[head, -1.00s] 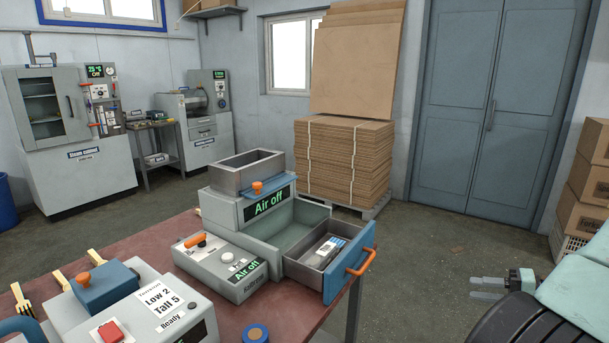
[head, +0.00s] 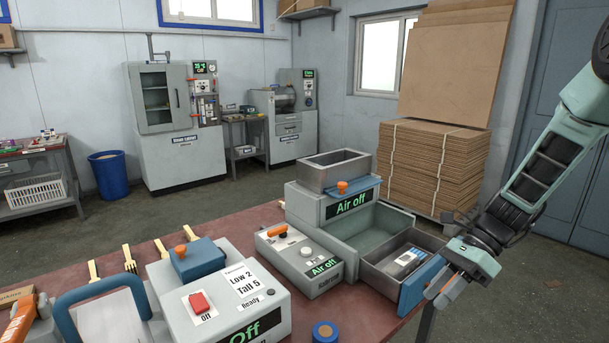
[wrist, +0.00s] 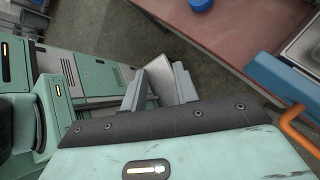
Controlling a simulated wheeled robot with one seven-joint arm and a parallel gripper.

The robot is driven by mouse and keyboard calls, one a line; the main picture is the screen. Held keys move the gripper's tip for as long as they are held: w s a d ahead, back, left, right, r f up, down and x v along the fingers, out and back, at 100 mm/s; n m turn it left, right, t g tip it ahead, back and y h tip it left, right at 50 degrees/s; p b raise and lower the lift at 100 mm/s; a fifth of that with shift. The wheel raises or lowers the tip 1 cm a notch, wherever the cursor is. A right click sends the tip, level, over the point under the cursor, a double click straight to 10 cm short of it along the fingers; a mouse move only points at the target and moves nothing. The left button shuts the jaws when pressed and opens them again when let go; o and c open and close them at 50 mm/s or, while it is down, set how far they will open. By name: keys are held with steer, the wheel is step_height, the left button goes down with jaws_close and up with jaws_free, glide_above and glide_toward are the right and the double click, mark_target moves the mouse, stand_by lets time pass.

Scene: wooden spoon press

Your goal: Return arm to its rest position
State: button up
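My gripper (head: 443,287) is at the end of my raised arm, at the right of the head view. In the wrist view its two fingers (wrist: 158,91) stand apart, and I see nothing held between them. In the head view it overlaps the right end of the open drawer's blue front (head: 418,282). The wrist view shows the drawer's orange handle (wrist: 299,124) at the right edge, apart from the fingers. In the head view the handle is mostly hidden behind my gripper.
The drawer (head: 378,264) juts from the press marked "Air off" (head: 308,205) and holds a small grey item (head: 406,258). The red-brown table (head: 225,213) carries several machines. Stacked cardboard (head: 432,165) stands behind.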

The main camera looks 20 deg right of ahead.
steer(key=s+a+r+n+h, duration=0.2)
steer(key=s+a+n, duration=0.3)
steer(key=a+n, duration=0.3)
steer(key=s+a+r+n+h, duration=0.2)
steer(key=s+a+n, duration=0.3)
steer(key=a+n, duration=0.3)
steer(key=s+a+r+n+h, duration=0.2)
steer(key=s+a+n+h, duration=0.2)
steer(key=a+n, duration=0.5)
steer(key=s+n, duration=0.1)
steer(key=n, duration=0.4)
steer(key=shift+r+n+t+h, duration=0.3)
steer(key=shift+r+t, duration=0.1)
